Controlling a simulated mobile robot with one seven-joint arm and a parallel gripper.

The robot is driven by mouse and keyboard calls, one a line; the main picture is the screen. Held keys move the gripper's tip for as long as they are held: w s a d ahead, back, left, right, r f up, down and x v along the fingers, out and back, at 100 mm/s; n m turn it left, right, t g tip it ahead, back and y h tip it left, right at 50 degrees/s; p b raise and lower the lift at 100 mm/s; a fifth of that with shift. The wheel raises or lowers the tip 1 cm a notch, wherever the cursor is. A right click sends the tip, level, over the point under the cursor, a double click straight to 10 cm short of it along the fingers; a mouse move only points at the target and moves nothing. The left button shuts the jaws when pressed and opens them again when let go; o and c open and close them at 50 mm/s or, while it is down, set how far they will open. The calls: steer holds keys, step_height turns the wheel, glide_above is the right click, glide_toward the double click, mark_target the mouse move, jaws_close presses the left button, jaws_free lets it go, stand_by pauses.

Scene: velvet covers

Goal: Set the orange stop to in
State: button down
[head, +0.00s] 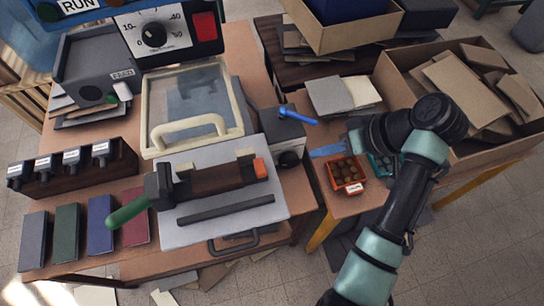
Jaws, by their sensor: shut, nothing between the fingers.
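The orange stop (260,168) is a small orange block at the right end of a dark brown bar on the grey metal plate (195,226). Its exact setting cannot be told from this view. My gripper (318,152) is shut and empty, pointing left from my dark and teal arm. It is to the right of the orange stop, clearly apart from it, beside the dark box with a blue lever (298,115).
A cream-framed clear cover (195,105) with a handle lies behind the plate. A green-handled lever (128,212) sticks out at left. An orange tray (346,174) of round brown pieces is near my gripper. A cardboard box (400,80) stands at right.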

mark_target(260, 168)
steer(key=a+f+p, duration=0.1)
steer(key=a+f, duration=0.1)
steer(key=a, duration=0.1)
steer(key=a+f, duration=0.2)
steer(key=a, duration=0.1)
steer(key=a+f+p, duration=0.1)
steer(key=a+f, duration=0.2)
steer(key=shift+w+f+p, duration=0.1)
steer(key=shift+w+p, duration=0.25)
steer(key=a, duration=0.1)
steer(key=s+a+p, duration=0.1)
steer(key=shift+a+p, duration=0.3)
steer(key=shift+a, duration=0.1)
steer(key=shift+a, duration=0.1)
